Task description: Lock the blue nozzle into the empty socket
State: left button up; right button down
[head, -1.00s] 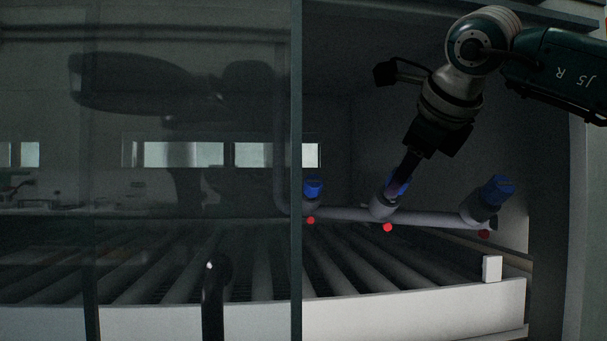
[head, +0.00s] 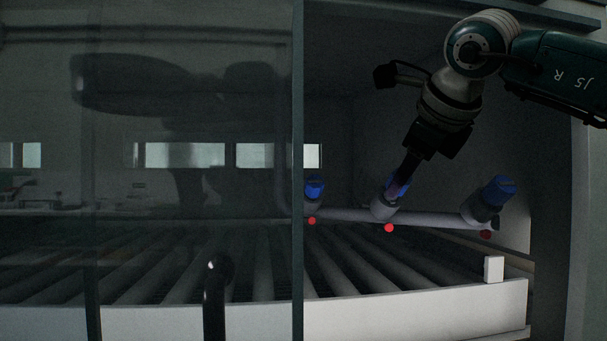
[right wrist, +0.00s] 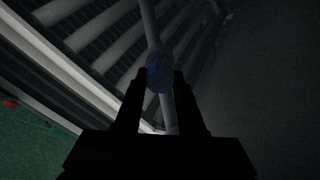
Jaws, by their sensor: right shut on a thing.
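My right gripper (head: 405,174) reaches down from the upper right in the head view and is shut on the blue nozzle (head: 393,187). The nozzle sits at the mouth of the middle socket (head: 384,208) on the grey pipe; how deep it is seated cannot be told. In the right wrist view the blue nozzle (right wrist: 159,74) is between the two dark fingers, in line with the pipe (right wrist: 150,25). Two other blue nozzles stand in the left socket (head: 314,187) and the right socket (head: 497,190). My left gripper is not seen.
A dark glass panel with a frame post (head: 297,170) covers the left half and shows reflections. Below the pipe lie conveyor rollers (head: 340,268) behind a white front rail (head: 415,309). Red dots (head: 389,228) mark the pipe beneath each socket. A white block (head: 494,269) stands on the rail.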

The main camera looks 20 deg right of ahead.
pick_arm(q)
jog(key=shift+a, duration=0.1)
pick_arm(e)
jog(key=shift+w+d+f, duration=0.1)
jog(key=shift+w+f, duration=0.4)
jog(key=shift+w, duration=0.05)
jog(key=shift+c, duration=2.1)
grip_release()
jog(key=shift+r, duration=0.15)
